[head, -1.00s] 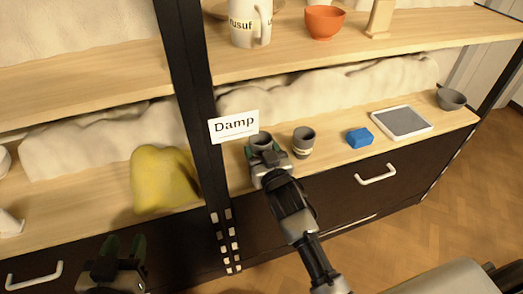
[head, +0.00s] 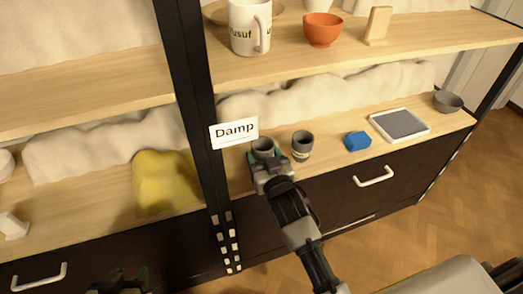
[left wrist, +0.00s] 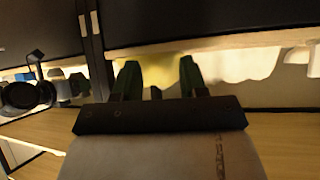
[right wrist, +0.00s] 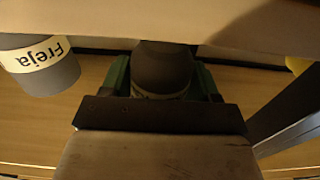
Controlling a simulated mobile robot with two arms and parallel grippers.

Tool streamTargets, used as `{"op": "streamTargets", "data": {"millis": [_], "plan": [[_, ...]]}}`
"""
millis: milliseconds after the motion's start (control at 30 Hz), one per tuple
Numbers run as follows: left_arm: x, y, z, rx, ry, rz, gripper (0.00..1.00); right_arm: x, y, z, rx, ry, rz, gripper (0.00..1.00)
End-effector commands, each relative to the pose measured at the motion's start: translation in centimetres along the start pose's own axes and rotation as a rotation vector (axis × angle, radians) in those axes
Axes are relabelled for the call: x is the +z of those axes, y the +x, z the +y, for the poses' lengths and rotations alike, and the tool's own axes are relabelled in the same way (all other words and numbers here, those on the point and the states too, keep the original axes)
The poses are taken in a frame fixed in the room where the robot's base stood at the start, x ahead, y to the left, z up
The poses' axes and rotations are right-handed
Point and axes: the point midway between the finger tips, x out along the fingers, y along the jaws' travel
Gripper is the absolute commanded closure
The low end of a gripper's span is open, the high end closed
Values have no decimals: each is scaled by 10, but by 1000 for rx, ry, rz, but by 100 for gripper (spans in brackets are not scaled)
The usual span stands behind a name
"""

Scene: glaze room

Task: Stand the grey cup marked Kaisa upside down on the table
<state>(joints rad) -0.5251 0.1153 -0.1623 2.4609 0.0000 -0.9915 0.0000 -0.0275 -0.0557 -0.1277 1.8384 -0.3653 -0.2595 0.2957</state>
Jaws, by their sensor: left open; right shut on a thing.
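A grey cup (head: 263,146) is upright between the fingers of my right gripper (head: 267,168), at the front of the lower shelf beside the post. My right gripper is shut on this cup, and the right wrist view shows its dark body (right wrist: 165,72). A pale band shows low on it, but its name is hidden, so I cannot tell whether it is Kaisa's. I cannot tell whether it touches the shelf. A second grey cup (head: 302,143) stands upright just right of it; its label reads Freja in the right wrist view (right wrist: 42,62). My left gripper (left wrist: 158,78) is open and empty, low in front of the drawers.
The lower shelf (head: 340,170) also holds a blue block (head: 358,141), a grey-topped tray (head: 399,138) and a grey bowl (head: 448,101). A "Damp" sign (head: 233,132) is by the black post (head: 190,100). Yellow cloth (head: 165,182) lies left. The upper shelf holds a Yusuf mug (head: 250,40) and an orange bowl (head: 323,30).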

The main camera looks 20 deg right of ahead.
Motion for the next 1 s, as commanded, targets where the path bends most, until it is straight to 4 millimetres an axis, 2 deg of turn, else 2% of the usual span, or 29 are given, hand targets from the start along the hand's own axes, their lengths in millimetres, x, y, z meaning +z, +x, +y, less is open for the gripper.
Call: {"op": "streamTargets", "data": {"millis": [467,800,1000], "plan": [[50,-27,-8,-20,-7,-367,57,-2,-37,0,0,0,1,60],[79,-55,-12,-32,-16,-608,57,-2,-66,0,1,1,0,60],[75,-62,-13,-33,-16,-627,57,-2,-90,0,1,0,0,60]]}}
